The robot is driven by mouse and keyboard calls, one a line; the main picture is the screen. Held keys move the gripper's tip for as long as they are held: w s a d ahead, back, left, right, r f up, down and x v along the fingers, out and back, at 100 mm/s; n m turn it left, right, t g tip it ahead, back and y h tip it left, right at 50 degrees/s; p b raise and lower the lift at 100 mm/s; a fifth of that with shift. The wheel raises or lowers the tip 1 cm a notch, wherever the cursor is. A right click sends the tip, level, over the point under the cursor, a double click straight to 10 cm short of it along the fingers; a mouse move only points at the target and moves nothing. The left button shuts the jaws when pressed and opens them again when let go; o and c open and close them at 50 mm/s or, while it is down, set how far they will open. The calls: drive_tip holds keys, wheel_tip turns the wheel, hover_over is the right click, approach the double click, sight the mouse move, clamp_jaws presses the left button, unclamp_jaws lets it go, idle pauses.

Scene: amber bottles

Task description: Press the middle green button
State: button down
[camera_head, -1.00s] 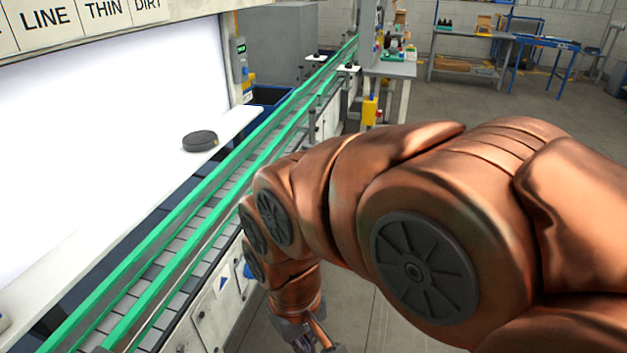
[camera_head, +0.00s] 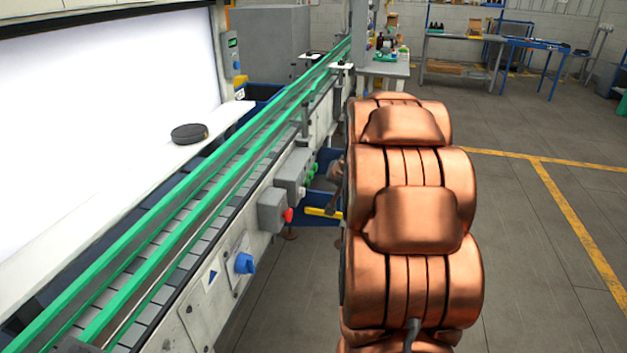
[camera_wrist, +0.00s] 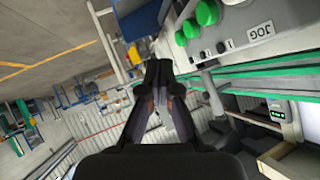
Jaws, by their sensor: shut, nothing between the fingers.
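A row of green buttons sits on a grey control box (camera_head: 293,170) on the side of the conveyor. In the head view the green buttons (camera_head: 312,171) are small and close together, beside my arm. In the wrist view three show at the upper right: a large one (camera_wrist: 206,13), the middle green button (camera_wrist: 191,28) and a third (camera_wrist: 181,39). My gripper (camera_wrist: 158,68) is shut and empty, with its fingertips to the lower left of the buttons in the wrist view. I cannot tell the depth gap. In the head view my arm hides most of the gripper.
A grey box with a red button (camera_head: 288,215) and a blue knob (camera_head: 245,263) are nearer along the conveyor (camera_head: 185,210). A blue bin (camera_head: 318,208) lies beyond the red button. A black round object (camera_head: 189,133) rests on the white ledge. The floor at right is clear.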

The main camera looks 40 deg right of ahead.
sight(311, 175)
drive_tip(key=d+f+m+t+y+b, duration=0.2)
drive_tip(key=d+f+t, duration=0.3)
drive_tip(key=d, duration=0.3)
drive_tip(key=shift+s+m+y, duration=0.4)
drive_tip(key=shift+y, duration=0.2)
drive_tip(key=shift+w+a, duration=0.1)
drive_tip(key=w+a+b, duration=0.5)
drive_tip(key=w+b, duration=0.1)
drive_tip(key=w, duration=0.1)
idle(0.4)
drive_tip(key=shift+w+a+r+p, duration=0.1)
drive_tip(key=shift+w+a+p, duration=0.1)
drive_tip(key=shift+w+p, duration=0.15)
idle(1.0)
